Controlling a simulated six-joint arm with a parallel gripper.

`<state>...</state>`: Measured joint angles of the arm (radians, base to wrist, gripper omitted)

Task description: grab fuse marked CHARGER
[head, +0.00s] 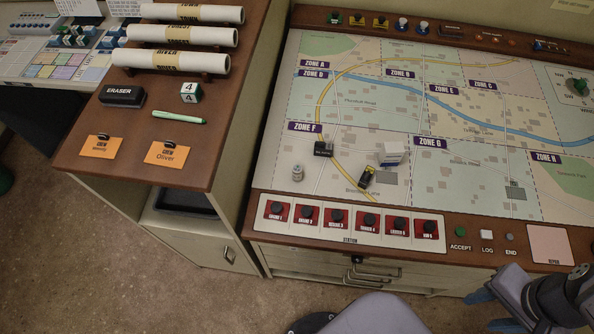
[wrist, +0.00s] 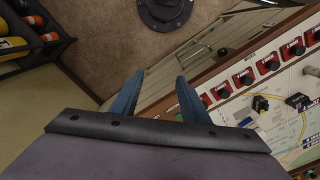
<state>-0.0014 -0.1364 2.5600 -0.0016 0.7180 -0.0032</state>
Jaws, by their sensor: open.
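No label reading CHARGER is legible, so I cannot tell which item is that fuse.
A row of red station buttons (head: 351,219) runs along the map's front edge. Drawers with handles (head: 372,271) are below. The left brown shelf holds rolled papers (head: 185,36), an eraser (head: 122,95), a green pen (head: 180,117) and orange tags (head: 168,152). Much of the map is clear.

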